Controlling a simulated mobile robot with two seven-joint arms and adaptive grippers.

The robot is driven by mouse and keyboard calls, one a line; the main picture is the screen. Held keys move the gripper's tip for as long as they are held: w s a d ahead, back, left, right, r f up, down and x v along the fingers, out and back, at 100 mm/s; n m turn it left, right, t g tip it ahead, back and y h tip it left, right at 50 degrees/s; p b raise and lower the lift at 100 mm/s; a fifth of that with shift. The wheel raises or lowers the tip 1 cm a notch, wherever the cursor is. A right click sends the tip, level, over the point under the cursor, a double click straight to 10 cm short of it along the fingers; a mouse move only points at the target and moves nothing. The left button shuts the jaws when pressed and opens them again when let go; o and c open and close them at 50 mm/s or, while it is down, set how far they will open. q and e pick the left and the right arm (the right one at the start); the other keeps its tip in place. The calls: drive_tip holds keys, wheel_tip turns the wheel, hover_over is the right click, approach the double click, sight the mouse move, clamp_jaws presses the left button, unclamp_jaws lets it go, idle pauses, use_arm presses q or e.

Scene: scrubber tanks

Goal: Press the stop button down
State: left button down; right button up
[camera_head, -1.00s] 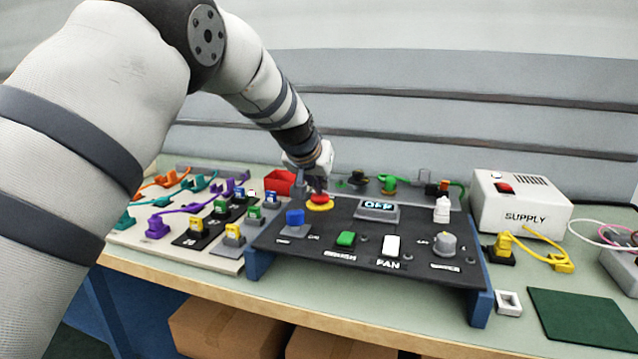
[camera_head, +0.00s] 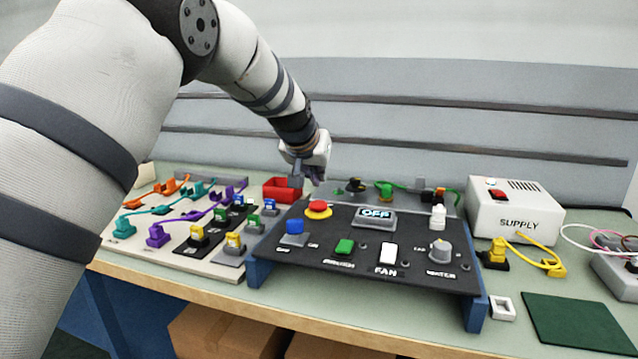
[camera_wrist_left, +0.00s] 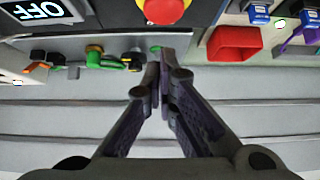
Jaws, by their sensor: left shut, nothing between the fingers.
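The stop button is a red mushroom cap on a yellow base (camera_head: 318,209), at the back left of the dark sloped control panel (camera_head: 330,256). The cap also shows at the top of the left wrist view (camera_wrist_left: 164,10). The panel's display (camera_head: 376,214) reads OFF. My left gripper (camera_head: 306,181) is above and behind the button, apart from it. In the left wrist view its fingertips (camera_wrist_left: 160,62) are together with nothing between them. My right gripper is in neither view.
A red bin (camera_head: 283,188) stands behind the panel's left end. A board with coloured plugs and cables (camera_head: 170,250) lies left. A white supply box (camera_head: 515,210) and a green mat (camera_head: 572,318) are at right. Ridged wall panels rise behind the bench.

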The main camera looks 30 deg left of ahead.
use_arm(q)
drive_tip(key=v, duration=0.9)
drive_tip(key=shift+s+r, duration=0.25)
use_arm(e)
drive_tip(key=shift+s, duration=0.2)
